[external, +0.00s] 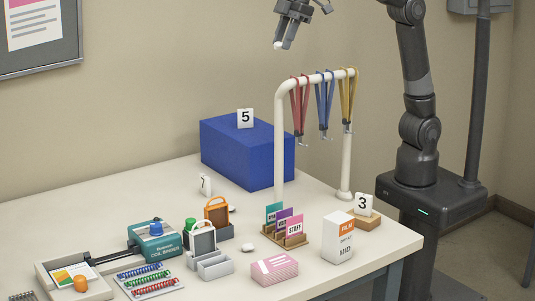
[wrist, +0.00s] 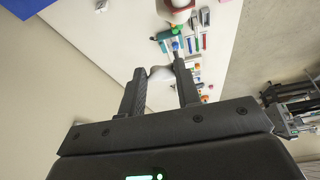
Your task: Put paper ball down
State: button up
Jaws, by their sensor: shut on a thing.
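My gripper (external: 283,44) is high above the table, in front of the wall, at the top of the external view. It is shut on a small white paper ball (external: 278,46), which shows just at the fingertips. In the wrist view my gripper (wrist: 161,72) has the paper ball (wrist: 160,74) between its two fingertips. The ball is clear of the table (external: 110,213) and touches nothing else that I can see. Another small white lump (external: 248,247) lies on the table near the card holder; I cannot tell if it is paper.
A blue box (external: 240,157) with a number 5 card stands at the back. A white rail (external: 283,150) with hanging lanyards rises beside it. A coil binder (external: 152,240), an orange-white carton (external: 338,240) and a pink box (external: 273,270) stand in front. The back left tabletop is clear.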

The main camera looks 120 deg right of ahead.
jog(key=w+a+n+y, duration=0.2)
jog(key=w+a+n, duration=0.15)
jog(key=a, duration=0.95)
jog(key=n+y, duration=0.2)
jog(key=n, duration=0.3)
send_over(339, 217)
jog(key=s, duration=0.1)
jog(key=shift+g, duration=0.4)
jog(key=f, duration=2.4)
jog(key=d+f, duration=0.1)
jog(key=f, duration=1.1)
jog(key=shift+s+f, duration=0.1)
jog(key=shift+f, duration=0.05)
jog(key=o, duration=0.9)
jog(key=v, duration=1.2)
jog(key=shift+a+r, duration=0.25)
jog(key=shift+a, duration=0.05)
